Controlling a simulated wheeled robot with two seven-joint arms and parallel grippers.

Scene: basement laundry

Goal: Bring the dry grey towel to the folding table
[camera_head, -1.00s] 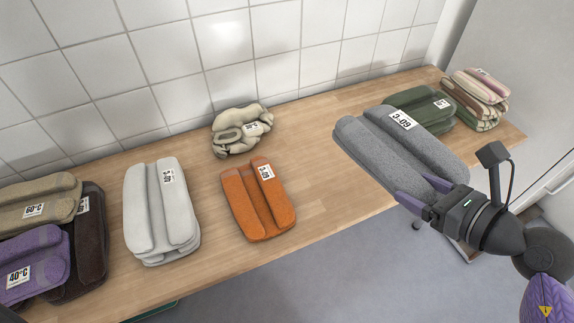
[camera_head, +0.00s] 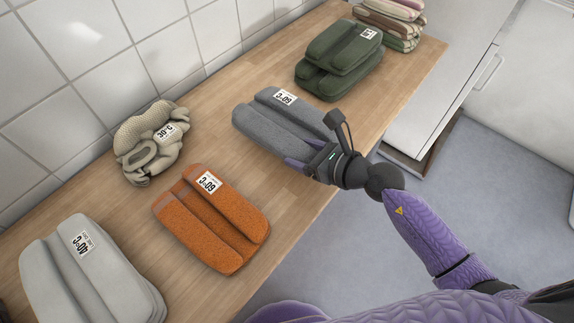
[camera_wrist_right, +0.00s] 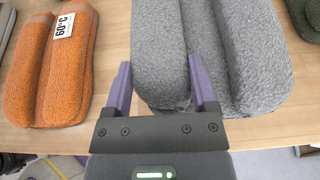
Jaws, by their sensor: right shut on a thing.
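The grey towel (camera_head: 265,125) is folded into two rolls and bears a white 60°C label. It is at or just above the folding table (camera_head: 215,150), between the orange towel and the green towels; I cannot tell whether it touches the wood. My right gripper (camera_head: 300,158) comes from the table's front edge and is shut on the towel's near end. In the right wrist view, its purple fingers (camera_wrist_right: 160,80) sit on either side of one grey roll (camera_wrist_right: 158,50). My left gripper is not in view.
An orange towel (camera_head: 210,220) lies left of the grey one, with a crumpled beige cloth (camera_head: 150,150) behind it and a pale grey towel (camera_head: 85,280) farther left. Green towels (camera_head: 335,60) and a striped stack (camera_head: 390,25) lie to the right. A tiled wall backs the table.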

